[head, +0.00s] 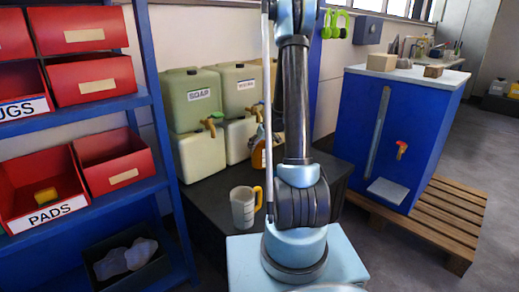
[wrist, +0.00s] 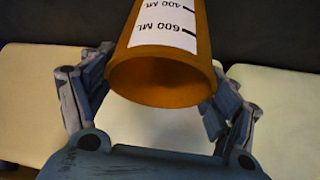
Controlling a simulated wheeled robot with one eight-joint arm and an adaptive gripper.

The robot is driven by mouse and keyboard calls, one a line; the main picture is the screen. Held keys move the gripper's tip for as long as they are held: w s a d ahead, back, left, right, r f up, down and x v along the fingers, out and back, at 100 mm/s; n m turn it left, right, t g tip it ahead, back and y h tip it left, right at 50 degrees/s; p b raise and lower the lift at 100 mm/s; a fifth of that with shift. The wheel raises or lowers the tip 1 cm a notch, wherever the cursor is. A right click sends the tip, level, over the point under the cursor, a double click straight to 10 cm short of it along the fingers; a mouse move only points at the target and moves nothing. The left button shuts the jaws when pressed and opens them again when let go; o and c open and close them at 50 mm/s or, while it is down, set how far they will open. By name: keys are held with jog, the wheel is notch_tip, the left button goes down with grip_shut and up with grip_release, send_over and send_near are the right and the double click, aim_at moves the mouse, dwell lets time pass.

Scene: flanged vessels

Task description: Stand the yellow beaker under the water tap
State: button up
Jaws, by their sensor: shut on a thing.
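The yellow beaker (wrist: 165,85) fills the middle of the wrist view. It is orange-yellow, with a white scale marked 400 and 600 ML, and its open mouth faces the camera. My gripper (wrist: 158,88) is shut on it, a finger on each side. In the head view my arm hides the gripper; an orange patch (head: 259,150) beside the arm may be the beaker, but I cannot tell. A tap (head: 211,121) sits on the SOAP canister (head: 190,101). A second tap (head: 257,111) is on the canister to its right (head: 238,87), whose label is too small to read surely.
A grey beaker with a yellow handle (head: 243,208) stands on the dark bench (head: 205,190). Blue shelves with red bins (head: 115,160) are at the left. A blue cabinet (head: 350,130) with a red tap (head: 401,148) and a small ledge stands on a pallet at the right.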

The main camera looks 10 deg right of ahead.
jog(key=shift+w+a+f, duration=0.2)
jog(key=shift+w+f, duration=0.25)
jog(key=shift+w, duration=0.05)
jog(key=shift+w+a+f, duration=0.2)
jog(key=shift+w+f, duration=0.25)
jog(key=o, duration=2)
jog(key=shift+o, duration=0.2)
jog(key=shift+r, duration=0.1)
